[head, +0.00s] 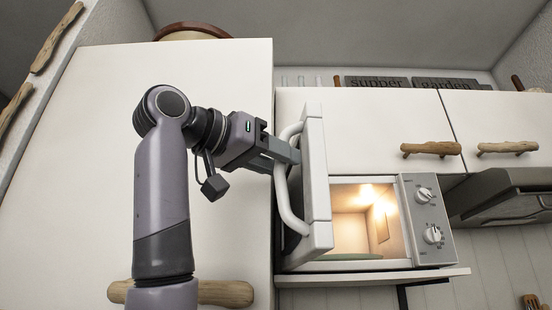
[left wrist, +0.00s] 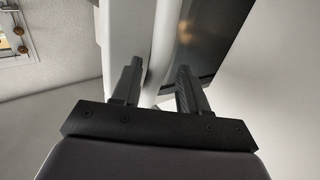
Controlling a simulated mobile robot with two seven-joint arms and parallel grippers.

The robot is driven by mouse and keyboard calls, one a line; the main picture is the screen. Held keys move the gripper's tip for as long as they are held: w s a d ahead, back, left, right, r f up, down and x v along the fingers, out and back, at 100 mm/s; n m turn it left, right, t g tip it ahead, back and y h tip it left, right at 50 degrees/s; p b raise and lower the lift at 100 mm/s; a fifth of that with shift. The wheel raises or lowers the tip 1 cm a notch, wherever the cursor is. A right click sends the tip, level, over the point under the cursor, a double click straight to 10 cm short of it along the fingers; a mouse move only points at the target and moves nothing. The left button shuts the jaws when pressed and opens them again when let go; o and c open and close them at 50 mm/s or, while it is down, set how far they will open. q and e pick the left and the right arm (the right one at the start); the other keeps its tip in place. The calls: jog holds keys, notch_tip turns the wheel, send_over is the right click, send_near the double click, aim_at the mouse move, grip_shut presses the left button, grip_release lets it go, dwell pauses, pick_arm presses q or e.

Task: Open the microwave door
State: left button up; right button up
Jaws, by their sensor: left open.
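The microwave (head: 422,215) stands on a shelf in a cabinet niche, with two dials on its grey panel. Its white door (head: 317,165) is swung well out to the left, and the lit interior (head: 350,230) shows. The curved white handle (head: 281,195) is on the door's left-facing side. My left gripper (head: 284,158) is at the handle's upper part. In the left wrist view my left gripper (left wrist: 157,85) has its two fingers apart, with the white handle (left wrist: 160,50) between or just beyond them; I cannot tell contact. My right gripper is not in view.
A tall white cabinet door (head: 230,80) stands close at the left, behind my arm. White upper cupboards with driftwood handles (head: 430,149) are above right. A range hood (head: 510,195) is at the right. The shelf edge (head: 380,278) runs below the microwave.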

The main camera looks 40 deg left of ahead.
pick_arm(q)
jog(key=s+a+b, duration=0.1)
jog(key=s, duration=0.6)
jog(key=shift+b, duration=0.3)
jog(key=shift+w, duration=0.15)
